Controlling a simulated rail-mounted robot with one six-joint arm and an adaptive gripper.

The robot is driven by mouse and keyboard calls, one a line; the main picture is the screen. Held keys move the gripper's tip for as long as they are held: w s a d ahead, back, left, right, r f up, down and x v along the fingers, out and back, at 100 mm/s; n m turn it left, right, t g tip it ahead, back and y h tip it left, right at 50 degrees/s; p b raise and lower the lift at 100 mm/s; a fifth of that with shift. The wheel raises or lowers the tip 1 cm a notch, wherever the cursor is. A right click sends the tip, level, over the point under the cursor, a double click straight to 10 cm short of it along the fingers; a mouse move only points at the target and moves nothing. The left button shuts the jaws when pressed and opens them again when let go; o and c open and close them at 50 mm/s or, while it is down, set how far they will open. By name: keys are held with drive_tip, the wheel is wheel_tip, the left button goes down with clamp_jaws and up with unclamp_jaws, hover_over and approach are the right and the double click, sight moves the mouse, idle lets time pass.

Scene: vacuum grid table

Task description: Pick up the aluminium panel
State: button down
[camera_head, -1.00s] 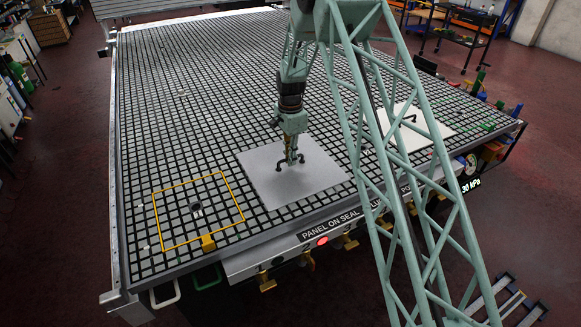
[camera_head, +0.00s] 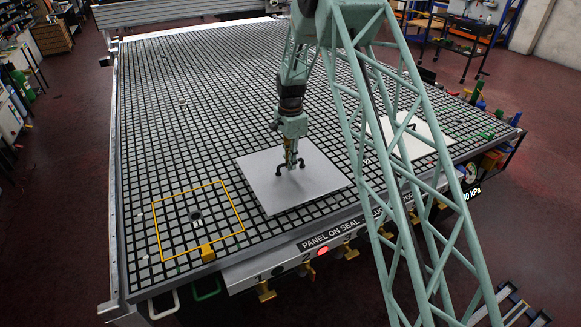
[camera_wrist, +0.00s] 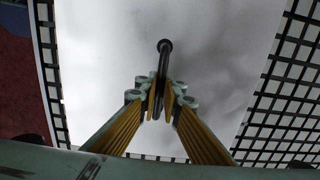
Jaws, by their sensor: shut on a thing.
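The aluminium panel (camera_head: 268,185) is a flat grey square plate near the front edge of the grid table (camera_head: 140,95). A dark bar handle stands on its middle. My gripper (camera_head: 290,160) is over the panel, with its fingers shut on this handle. In the wrist view the dark handle (camera_wrist: 164,52) runs between the yellow-sided fingers of my gripper (camera_wrist: 161,100). The pale panel (camera_wrist: 225,60) fills much of that view. I cannot tell whether the panel touches the grid or hangs slightly above it.
A yellow square outline (camera_head: 153,218) with a dark round port lies on the grid left of the panel. A second, whiter panel (camera_head: 412,148) with a dark handle lies to the right, partly behind my lattice arm. Valve levers (camera_head: 264,290) and a red light (camera_head: 323,251) line the front edge.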

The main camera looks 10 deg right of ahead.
drive_tip(key=shift+w+r, duration=0.1)
drive_tip(key=shift+r, duration=0.4)
drive_tip(key=shift+s+r, duration=0.1)
drive_tip(key=shift+s, duration=0.55)
drive_tip(key=r, duration=0.1)
hover_over(301, 197)
drive_tip(key=shift+s+r+b, duration=0.1)
drive_tip(key=shift+r+b, duration=0.05)
drive_tip(key=shift+b, duration=0.15)
